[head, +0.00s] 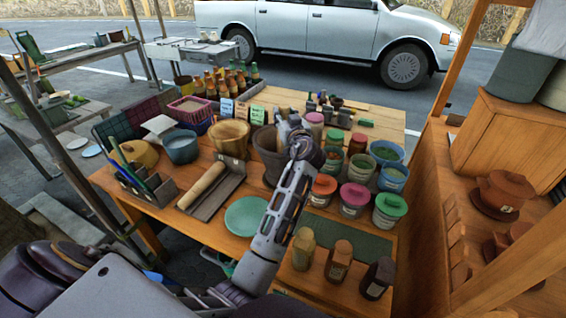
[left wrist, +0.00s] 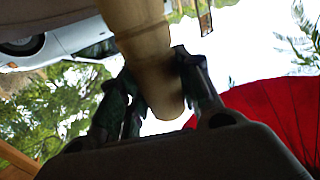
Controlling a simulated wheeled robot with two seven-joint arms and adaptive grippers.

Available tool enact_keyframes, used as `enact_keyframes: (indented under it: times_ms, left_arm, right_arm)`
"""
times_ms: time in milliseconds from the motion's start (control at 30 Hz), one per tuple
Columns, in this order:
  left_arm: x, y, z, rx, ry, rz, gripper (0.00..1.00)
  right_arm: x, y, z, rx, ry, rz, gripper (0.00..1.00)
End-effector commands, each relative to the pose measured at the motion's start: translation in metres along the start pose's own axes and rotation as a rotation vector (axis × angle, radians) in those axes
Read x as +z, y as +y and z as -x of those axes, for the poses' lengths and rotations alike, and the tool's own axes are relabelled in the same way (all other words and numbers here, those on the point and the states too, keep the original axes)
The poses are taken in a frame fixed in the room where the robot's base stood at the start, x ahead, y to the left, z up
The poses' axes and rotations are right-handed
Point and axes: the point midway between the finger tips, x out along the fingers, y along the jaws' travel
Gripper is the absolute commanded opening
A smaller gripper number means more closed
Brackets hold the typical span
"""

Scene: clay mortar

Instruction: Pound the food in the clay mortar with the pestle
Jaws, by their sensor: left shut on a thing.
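The clay mortar (head: 264,152) is a dark brown pot on the wooden table in the head view, partly covered by my arm and gripper. My left gripper (head: 287,130) is at its upper right rim. In the left wrist view, the left gripper (left wrist: 160,95) is shut around a pale wooden pestle (left wrist: 140,40) with a rounded end. In the head view the pestle is hidden by the gripper and wrist, so I cannot tell whether it is inside the mortar. The food inside the mortar is not visible. My right gripper is not in view.
A wooden pot (head: 229,140) stands left of the mortar. A tray (head: 232,180) holds a wooden roller (head: 202,186). A green plate (head: 246,215) lies in front. Lidded jars (head: 354,198) crowd the right side. Bottles (head: 225,82) stand behind.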

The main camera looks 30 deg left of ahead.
Motion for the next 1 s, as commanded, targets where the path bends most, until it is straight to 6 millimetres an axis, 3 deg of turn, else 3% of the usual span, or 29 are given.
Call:
enact_keyframes:
  times_ms: [100,267,1000]
  left_arm:
    - [-0.019,-0.001,0.0,0.0,0.003,0.004,0.0]
    - [-0.03,-0.001,0.0,0.001,0.003,0.003,0.0]
    - [-0.019,0.0,0.0,0.001,0.003,0.003,0.0]
  right_arm:
    - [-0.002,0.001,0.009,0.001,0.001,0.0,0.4]
    - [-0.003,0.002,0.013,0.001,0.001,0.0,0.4]
    - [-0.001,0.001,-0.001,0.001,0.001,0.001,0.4]
